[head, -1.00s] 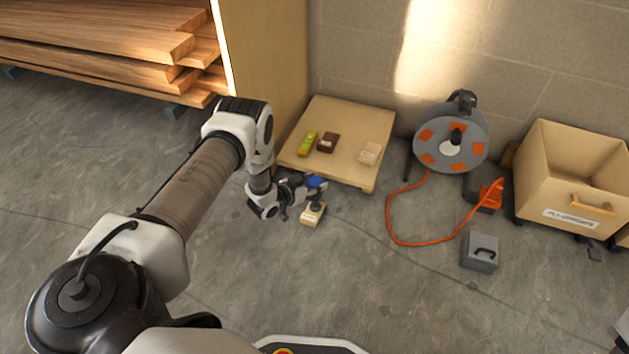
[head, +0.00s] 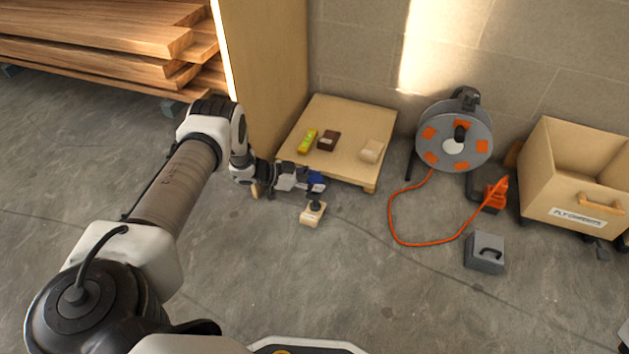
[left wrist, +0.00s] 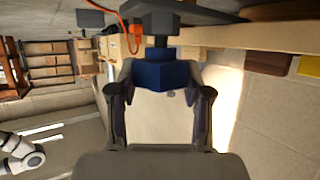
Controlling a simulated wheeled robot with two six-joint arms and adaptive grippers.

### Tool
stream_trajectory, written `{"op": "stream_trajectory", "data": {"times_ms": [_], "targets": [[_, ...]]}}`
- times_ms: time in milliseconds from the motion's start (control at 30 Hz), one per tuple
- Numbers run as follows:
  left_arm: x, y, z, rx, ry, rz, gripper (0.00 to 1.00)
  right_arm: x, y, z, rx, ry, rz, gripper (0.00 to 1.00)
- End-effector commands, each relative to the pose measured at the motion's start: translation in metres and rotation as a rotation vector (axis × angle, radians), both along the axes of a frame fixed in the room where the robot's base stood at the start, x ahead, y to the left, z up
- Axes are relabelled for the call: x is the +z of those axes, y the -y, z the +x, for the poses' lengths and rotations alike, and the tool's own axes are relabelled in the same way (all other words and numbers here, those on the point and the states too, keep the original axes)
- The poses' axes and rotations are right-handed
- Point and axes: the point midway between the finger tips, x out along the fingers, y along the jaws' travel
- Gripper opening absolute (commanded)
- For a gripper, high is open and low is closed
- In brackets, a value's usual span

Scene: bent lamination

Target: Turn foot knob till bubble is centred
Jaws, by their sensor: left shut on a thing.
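The spirit level (head: 308,141), yellow-green, lies on the left of a low pale wooden platform (head: 345,112). Its bubble is too small to read. My left gripper (head: 311,179) is at the platform's front edge in the head view, shut on the blue foot knob (head: 319,184). In the left wrist view the blue knob (left wrist: 160,73) sits between both fingers, with a dark threaded stem and wider dark piece above it in the picture. A pale block (head: 312,216) with a dark post stands on the floor just below the gripper in the head view. My right gripper is out of view.
A dark brown block (head: 328,140) and a beige block (head: 372,151) lie on the platform. Right are a cable reel (head: 482,146) with orange cord, a grey case (head: 485,254) and a wooden crate (head: 547,192). Planks (head: 90,42) are stacked left. The front floor is clear.

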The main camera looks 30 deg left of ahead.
Motion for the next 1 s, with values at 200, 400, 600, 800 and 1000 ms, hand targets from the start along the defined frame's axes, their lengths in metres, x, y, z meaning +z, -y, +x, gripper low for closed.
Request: {"op": "stream_trajectory", "data": {"times_ms": [200, 400, 600, 800, 1000], "targets": [[-0.003, 0.0, -0.002, -0.004, -0.006, 0.004, 0.14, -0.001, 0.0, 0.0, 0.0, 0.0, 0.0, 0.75], [-0.004, 0.0, -0.002, -0.003, -0.007, 0.004, 0.59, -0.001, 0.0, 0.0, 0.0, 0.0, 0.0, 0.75], [-0.002, 0.0, -0.001, -0.004, -0.004, 0.002, 0.75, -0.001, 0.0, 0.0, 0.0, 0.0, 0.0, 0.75], [0.0, -0.002, -0.002, -0.003, -0.003, 0.001, 0.75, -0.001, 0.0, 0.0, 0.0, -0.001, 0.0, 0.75], [0.013, -0.024, -0.022, 0.002, -0.002, -0.002, 0.75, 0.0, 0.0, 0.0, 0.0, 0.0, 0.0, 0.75]]}}
